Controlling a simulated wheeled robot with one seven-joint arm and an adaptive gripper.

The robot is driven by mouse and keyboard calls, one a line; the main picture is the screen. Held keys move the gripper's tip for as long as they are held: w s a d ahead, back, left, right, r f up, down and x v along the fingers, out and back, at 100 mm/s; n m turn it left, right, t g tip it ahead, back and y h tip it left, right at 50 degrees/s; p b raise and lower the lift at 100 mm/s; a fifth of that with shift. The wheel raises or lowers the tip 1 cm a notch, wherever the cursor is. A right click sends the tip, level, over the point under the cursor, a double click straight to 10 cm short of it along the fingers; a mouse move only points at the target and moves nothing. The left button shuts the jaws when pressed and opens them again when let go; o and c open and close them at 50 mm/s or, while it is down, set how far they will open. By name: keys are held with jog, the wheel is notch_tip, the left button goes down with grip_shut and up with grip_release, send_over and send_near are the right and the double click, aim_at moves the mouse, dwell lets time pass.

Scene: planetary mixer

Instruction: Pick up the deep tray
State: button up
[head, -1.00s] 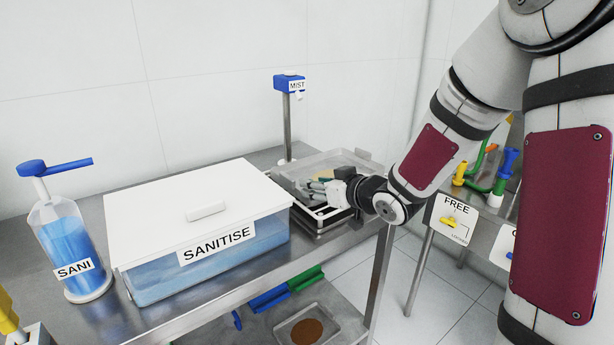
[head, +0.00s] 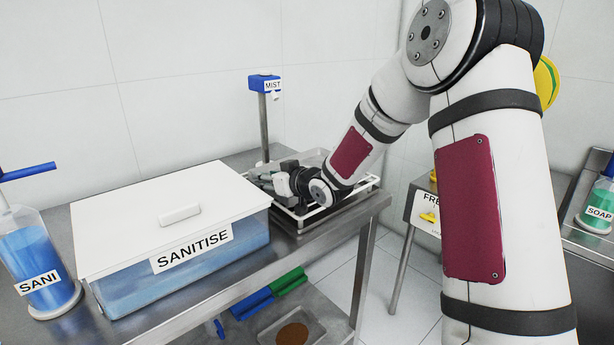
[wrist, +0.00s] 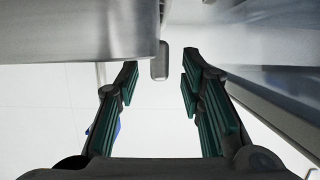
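A metal tray with a pale rim (head: 345,207) sits at the back right end of the steel table, behind and below my wrist. I take it for the deep tray, but my arm hides much of it. My gripper (head: 262,178) is over the tray's left side, by the mist post. In the wrist view my gripper (wrist: 160,68) is open, with a gap between its green-padded fingers. A large metal surface (wrist: 75,35) fills the upper left there, and a small grey piece (wrist: 160,64) shows between the fingertips. I cannot tell whether either belongs to the tray.
The SANITISE tub (head: 170,225) with its white lid stands left of the tray. The MIST post (head: 264,125) rises behind. The SANI bottle (head: 40,265) is far left. A lower shelf holds a shallow tray (head: 315,325) with a brown disc.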

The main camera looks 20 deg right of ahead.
jog(key=shift+x, duration=1.1)
grip_shut()
jog(key=shift+r, duration=0.2)
